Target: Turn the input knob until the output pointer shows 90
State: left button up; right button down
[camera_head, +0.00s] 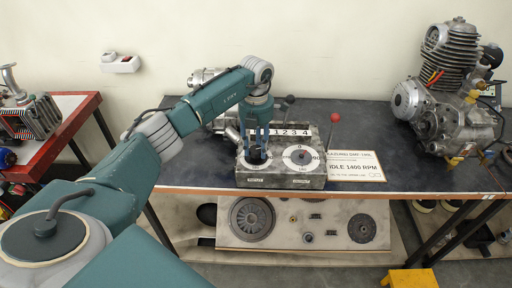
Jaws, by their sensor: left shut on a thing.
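A grey metal gearbox (281,181) stands on the dark workbench. The output dial (300,157) is the white disc on its top right, with numbers around the rim. Its pointer is too small to read exactly. The input dial (258,166) is the white disc at the left, mostly hidden by my gripper. My left gripper (257,153) reaches down from above and is shut on the input knob (257,157), which is largely hidden between the fingers. My right gripper is not in view.
Behind the dials is a strip (290,132) numbered 1 to 4, with a red-knobbed lever (335,118) beside it. A white sign (352,167) lies right of the gearbox. An engine (447,95) stands at the bench's right end. A lower shelf (330,235) holds round parts.

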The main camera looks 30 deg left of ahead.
pick_arm(q)
jog(key=m+b, duration=0.1)
jog(key=m, duration=0.4)
jog(key=shift+w+b, duration=0.1)
jog(key=shift+b, duration=0.25)
jog(key=m+b, duration=0.1)
jog(key=m, duration=0.4)
jog(key=shift+m, duration=0.4)
jog(key=m+b, duration=0.1)
jog(key=m, duration=1)
jog(key=shift+b, duration=0.35)
jog(key=shift+m, duration=0.3)
jog(key=o, duration=1.2)
jog(key=shift+c, duration=0.2)
jog(key=shift+d, duration=0.1)
